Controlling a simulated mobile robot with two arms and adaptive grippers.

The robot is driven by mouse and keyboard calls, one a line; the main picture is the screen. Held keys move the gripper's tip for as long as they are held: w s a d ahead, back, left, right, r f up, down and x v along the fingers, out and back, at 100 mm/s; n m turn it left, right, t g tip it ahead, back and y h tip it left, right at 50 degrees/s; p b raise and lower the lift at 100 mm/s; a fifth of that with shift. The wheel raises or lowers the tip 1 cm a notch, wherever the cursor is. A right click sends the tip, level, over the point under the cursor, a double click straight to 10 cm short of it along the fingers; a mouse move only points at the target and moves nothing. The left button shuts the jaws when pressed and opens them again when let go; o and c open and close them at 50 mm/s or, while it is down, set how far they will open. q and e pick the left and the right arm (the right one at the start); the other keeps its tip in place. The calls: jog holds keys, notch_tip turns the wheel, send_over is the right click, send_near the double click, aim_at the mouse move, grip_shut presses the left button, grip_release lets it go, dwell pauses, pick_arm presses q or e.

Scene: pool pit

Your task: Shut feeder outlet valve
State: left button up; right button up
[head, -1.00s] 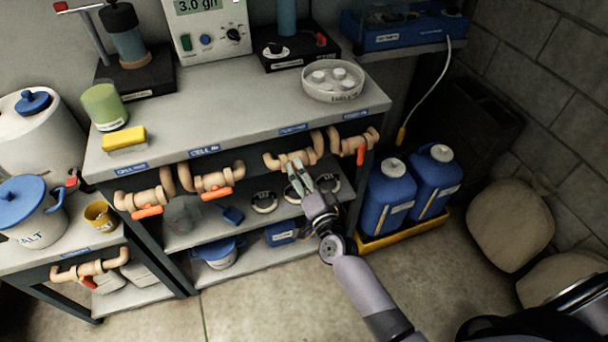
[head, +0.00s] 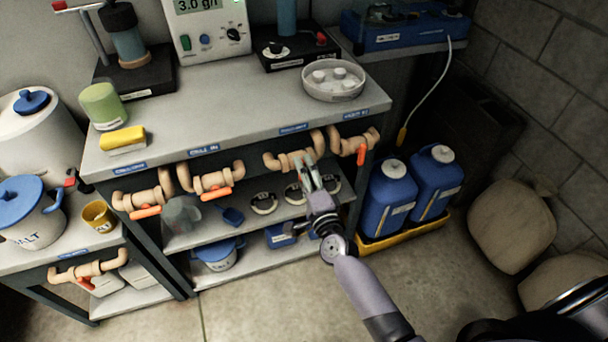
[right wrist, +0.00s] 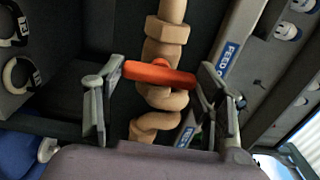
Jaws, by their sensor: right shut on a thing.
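A tan pipe valve (head: 281,161) is mounted under the front edge of the bench, third from the left in the upper row. My right gripper (head: 308,173) is at this valve and hides its handle in the head view. In the right wrist view, the orange lever (right wrist: 160,73) lies between the fingers of my right gripper (right wrist: 160,88), its ends at the two fingers. The lever lies crosswise to the tan pipe (right wrist: 165,28). The gripper is shut on the lever. A label with "FEED" (right wrist: 228,54) shows beside the pipe. My left gripper is out of view.
Another valve with a hanging orange handle (head: 361,153) is close on the right. Two more valves (head: 212,181) are on the left. Blue jugs (head: 390,190) stand in a yellow tray (head: 388,241) right of the arm. Dark rings (head: 263,203) lie on the shelf below.

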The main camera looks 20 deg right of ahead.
dwell(0.3)
jog(key=o, duration=1.2)
jog(key=shift+c, duration=0.2)
jog(key=shift+s, duration=0.1)
jog(key=s, duration=1.1)
jog(key=shift+s+d, duration=0.25)
jog(key=shift+s, duration=0.15)
